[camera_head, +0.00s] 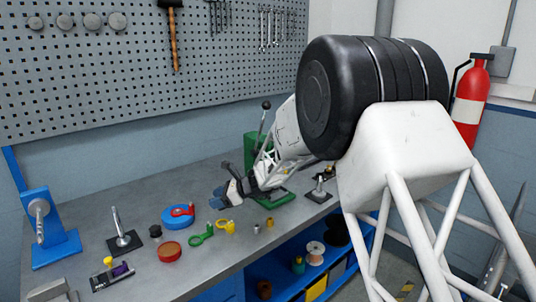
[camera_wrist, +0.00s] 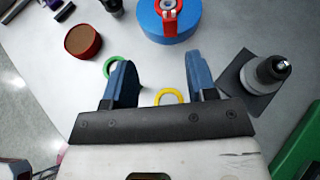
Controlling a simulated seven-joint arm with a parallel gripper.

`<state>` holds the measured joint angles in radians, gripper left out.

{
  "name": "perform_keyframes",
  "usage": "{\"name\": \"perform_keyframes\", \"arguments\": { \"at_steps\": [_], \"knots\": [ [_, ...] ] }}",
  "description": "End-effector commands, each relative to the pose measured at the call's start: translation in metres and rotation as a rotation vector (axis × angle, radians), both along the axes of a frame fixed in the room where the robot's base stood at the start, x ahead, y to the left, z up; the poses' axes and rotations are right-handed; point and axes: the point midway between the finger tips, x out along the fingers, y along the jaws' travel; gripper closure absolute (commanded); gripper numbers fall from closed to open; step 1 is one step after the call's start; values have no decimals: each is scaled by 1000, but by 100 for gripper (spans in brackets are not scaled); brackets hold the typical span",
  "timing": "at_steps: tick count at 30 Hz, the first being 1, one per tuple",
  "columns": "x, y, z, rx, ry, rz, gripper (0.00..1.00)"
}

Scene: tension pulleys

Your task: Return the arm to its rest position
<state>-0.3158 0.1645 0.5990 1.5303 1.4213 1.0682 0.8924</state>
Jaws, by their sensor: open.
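My gripper (camera_head: 224,193) hangs above the workbench (camera_head: 138,182) with its blue-tipped fingers apart and nothing between them. In the wrist view the open gripper (camera_wrist: 158,80) points toward a blue disc (camera_wrist: 168,22) with a red piece (camera_wrist: 170,15) on it. The blue disc (camera_head: 174,217) lies left of my gripper in the head view. A green ring-ended part (camera_head: 202,235) and a yellow ring-ended part (camera_head: 226,225) lie on the bench just below the gripper. The yellow ring (camera_wrist: 168,96) is partly hidden behind the gripper in the wrist view.
A red round tin (camera_head: 169,252), a post on a black base (camera_head: 122,239) and a blue bracket (camera_head: 47,232) stand to the left. A green press (camera_head: 252,150) stands behind the arm. A blue shelf (camera_head: 290,277) with bins is below the bench. A pegboard (camera_head: 120,80) backs the bench.

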Motion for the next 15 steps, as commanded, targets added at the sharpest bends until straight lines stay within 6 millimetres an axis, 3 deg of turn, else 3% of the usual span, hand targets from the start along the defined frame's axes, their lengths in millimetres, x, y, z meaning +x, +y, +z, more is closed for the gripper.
{"name": "perform_keyframes", "arguments": {
  "at_steps": [8,15],
  "knots": [
    [-44,-55,46,-112,-167,101,48],
    [-96,-111,81,-235,-330,217,48]
  ]
}}
